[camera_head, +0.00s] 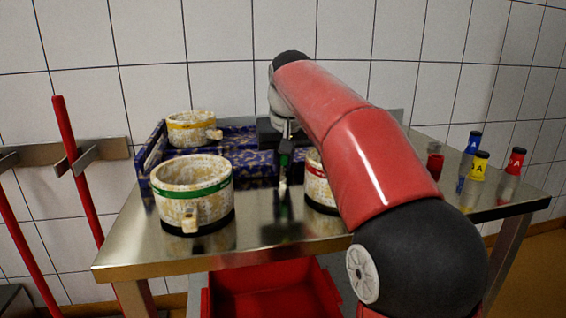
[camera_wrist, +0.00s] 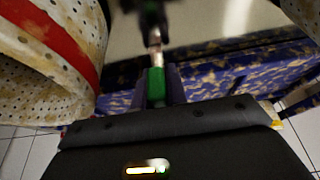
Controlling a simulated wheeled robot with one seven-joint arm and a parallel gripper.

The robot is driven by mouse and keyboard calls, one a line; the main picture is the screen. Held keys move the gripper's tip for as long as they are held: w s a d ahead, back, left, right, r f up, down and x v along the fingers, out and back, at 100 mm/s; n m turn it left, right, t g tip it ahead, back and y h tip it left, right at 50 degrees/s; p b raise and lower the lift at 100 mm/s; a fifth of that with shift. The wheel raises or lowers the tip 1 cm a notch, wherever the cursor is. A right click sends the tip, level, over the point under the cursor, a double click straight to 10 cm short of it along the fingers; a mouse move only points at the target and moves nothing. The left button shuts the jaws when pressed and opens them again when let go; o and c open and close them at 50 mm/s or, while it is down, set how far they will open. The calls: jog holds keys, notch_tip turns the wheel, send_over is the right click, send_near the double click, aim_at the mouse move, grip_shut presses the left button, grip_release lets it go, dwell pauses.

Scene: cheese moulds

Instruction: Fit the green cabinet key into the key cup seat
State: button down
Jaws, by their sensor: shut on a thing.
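My gripper (camera_head: 284,150) is shut on the green cabinet key (camera_wrist: 156,88). In the wrist view, the green part sits between my two fingers and a metal shaft points away from them. In the head view, the key (camera_head: 284,168) hangs roughly upright above the steel table, left of the red-banded mould. Whether its tip touches the table is unclear. A green-banded mould (camera_head: 192,190) stands to the left, with a small cup-like lug (camera_head: 190,223) low on its front. I cannot tell which part is the key cup seat.
A yellow-banded mould (camera_head: 192,128) stands behind. The red-banded mould (camera_head: 317,182) is partly hidden by my arm. Dark blue patterned edging (camera_head: 240,138) runs along the back. Blue (camera_head: 473,143), yellow (camera_head: 480,166) and red (camera_head: 516,161) labelled pieces stand at right. The table's front left (camera_head: 150,245) is clear.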

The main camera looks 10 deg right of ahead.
jog(key=c, duration=1.4)
grip_release()
jog(key=shift+f, duration=0.1)
